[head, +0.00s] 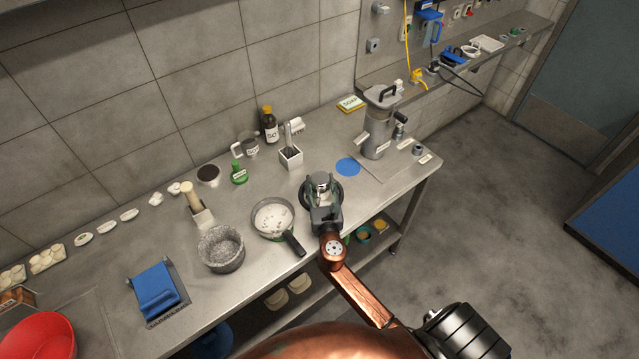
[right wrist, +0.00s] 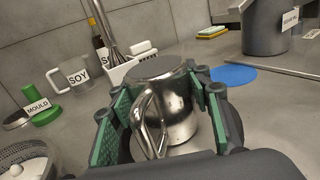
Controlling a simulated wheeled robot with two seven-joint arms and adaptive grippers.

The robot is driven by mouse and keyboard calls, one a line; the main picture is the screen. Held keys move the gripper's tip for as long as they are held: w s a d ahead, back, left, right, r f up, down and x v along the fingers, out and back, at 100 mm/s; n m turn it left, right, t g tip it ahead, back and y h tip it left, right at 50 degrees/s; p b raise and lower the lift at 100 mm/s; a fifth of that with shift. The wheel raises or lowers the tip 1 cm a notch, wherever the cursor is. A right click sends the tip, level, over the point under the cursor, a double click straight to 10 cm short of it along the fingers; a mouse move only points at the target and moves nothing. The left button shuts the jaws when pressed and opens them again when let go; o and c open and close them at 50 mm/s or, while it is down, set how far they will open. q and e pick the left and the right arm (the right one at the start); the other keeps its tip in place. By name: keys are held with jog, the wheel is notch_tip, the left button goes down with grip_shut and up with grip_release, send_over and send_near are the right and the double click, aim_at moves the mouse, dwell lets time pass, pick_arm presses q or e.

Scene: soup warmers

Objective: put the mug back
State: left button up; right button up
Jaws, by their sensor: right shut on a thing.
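A shiny metal mug (head: 322,181) with a grey top is between the fingers of my right gripper (head: 322,196). I cannot tell if the mug's base touches the counter (head: 325,153). A flat blue disc (head: 347,167) lies bare on the counter, behind and right of the mug; it also shows in the right wrist view (right wrist: 233,74). My left gripper is not in view.
A pan (head: 272,218) with white contents stands left of the gripper, its handle pointing toward the front edge. A white utensil holder (head: 291,158) stands behind. A tall grey lidded urn (head: 378,128) stands right of the disc. A SOY jug (right wrist: 74,79) shows in the right wrist view.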

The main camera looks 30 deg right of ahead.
jog(key=shift+f, duration=0.25)
jog(key=o, duration=1.2)
jog(key=shift+r, duration=0.1)
jog(key=shift+r, duration=0.2)
jog(key=v, duration=1.2)
